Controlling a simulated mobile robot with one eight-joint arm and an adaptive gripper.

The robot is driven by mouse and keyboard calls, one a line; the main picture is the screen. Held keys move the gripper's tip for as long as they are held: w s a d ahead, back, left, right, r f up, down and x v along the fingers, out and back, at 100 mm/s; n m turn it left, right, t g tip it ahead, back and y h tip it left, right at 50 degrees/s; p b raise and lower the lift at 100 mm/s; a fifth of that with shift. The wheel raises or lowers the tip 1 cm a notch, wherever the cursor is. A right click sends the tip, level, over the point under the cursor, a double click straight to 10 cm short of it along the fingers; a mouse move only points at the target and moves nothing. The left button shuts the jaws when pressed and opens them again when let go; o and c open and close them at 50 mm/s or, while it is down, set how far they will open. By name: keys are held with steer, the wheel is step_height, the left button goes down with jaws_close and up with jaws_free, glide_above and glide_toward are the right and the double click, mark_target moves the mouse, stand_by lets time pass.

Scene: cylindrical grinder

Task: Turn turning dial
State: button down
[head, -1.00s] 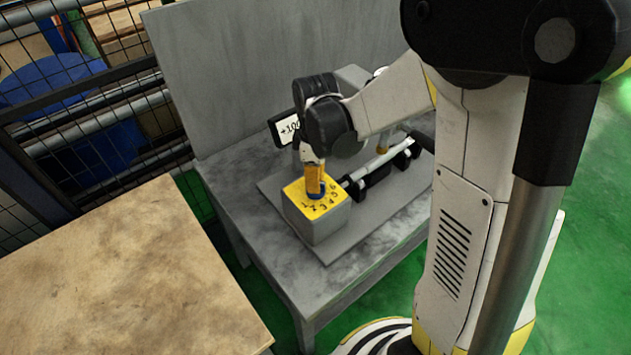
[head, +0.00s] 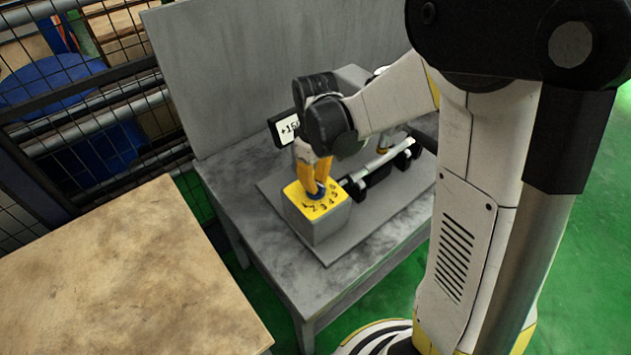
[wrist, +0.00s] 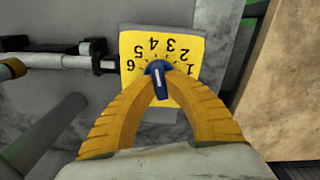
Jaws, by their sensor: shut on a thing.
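The turning dial (wrist: 158,83) is a small blue knob with a white pointer line, on a yellow plate (wrist: 135,43) numbered 1 to 6. The plate tops a grey box (head: 322,226) on the grey bench. My gripper (wrist: 158,72) comes down from above with its two yellow fingers shut on the dial, one on each side. In the head view the fingers (head: 314,180) hide part of the dial and some of the numbers. In the wrist view the pointer line runs nearly upright in the picture.
A small display (head: 286,128) behind the box shows a number starting "+15", partly hidden by my arm. A shaft in black holders (head: 375,175) lies right of the box. A wooden table (head: 120,270) stands at the front left, and a mesh fence (head: 85,110) behind it.

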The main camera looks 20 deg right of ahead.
mark_target(316, 183)
steer(key=c, duration=1.4)
jaws_free()
step_height(316, 183, up, 12)
steer(key=shift+r, duration=0.1)
steer(key=s+m+t, duration=0.2)
steer(key=s, duration=0.2)
steer(key=s+m+t+b, duration=0.1)
steer(key=s+m+t, duration=0.1)
steer(key=s, duration=0.2)
steer(key=s+m+t+b, duration=0.1)
steer(key=s+m+t, duration=0.1)
steer(key=s+t, duration=0.1)
steer(key=shift+s+m, duration=0.3)
steer(key=shift+s, duration=0.55)
